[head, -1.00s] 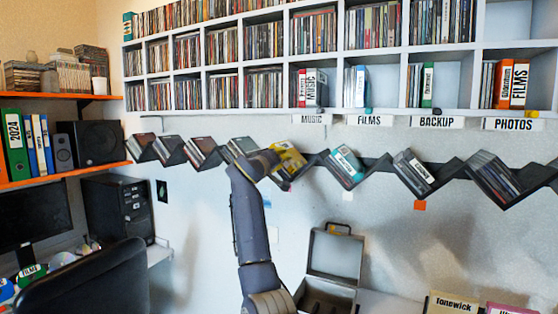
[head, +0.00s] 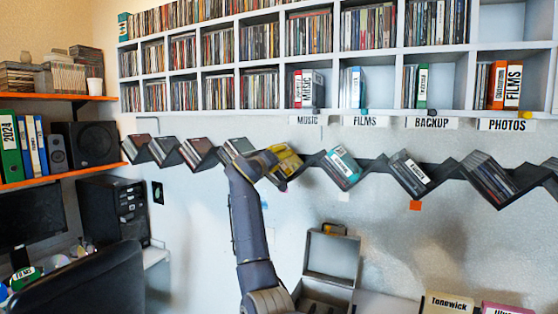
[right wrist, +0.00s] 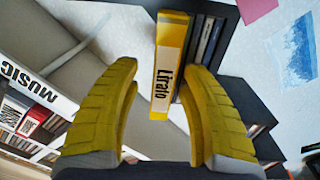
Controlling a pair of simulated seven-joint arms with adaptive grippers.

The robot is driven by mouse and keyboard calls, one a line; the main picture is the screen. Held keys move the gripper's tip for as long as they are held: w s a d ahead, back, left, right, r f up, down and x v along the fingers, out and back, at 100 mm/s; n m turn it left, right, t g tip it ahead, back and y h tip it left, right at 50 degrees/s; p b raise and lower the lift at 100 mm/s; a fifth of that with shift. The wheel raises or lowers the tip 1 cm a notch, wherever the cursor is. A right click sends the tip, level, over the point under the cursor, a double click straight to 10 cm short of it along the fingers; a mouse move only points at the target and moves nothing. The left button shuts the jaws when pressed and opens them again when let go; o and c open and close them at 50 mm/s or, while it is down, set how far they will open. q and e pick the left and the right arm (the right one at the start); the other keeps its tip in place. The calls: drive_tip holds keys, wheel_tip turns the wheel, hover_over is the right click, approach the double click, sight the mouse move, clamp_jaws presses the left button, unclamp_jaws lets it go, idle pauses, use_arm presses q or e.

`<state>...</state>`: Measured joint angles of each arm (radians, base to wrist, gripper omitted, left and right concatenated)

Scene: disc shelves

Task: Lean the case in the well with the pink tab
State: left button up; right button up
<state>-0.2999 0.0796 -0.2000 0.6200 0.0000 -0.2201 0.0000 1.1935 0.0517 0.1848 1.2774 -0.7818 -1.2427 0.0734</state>
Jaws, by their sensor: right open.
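The yellow Lirato case (right wrist: 168,70) stands against several dark cases (right wrist: 210,40) in a well of the black zigzag shelf. In the right wrist view, my right gripper (right wrist: 168,72) is open, with one yellow finger on each side of the case's near end. Gaps show between the case and both fingers. In the head view, my right gripper (head: 286,162) is at that well and hides most of the case. A pink tab (right wrist: 258,8) is on the wall beside the well. My left gripper is not in view.
Neighbouring wells hold a teal case (head: 342,166) and a grey case (head: 410,172). An orange tab (head: 415,206) is on the wall at right. The white cubby shelf (head: 270,115) runs above. An open grey box (head: 330,255) stands below.

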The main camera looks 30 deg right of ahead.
drive_tip(key=shift+a, duration=0.1)
drive_tip(key=v, duration=1.1)
drive_tip(key=shift+s+a, duration=0.3)
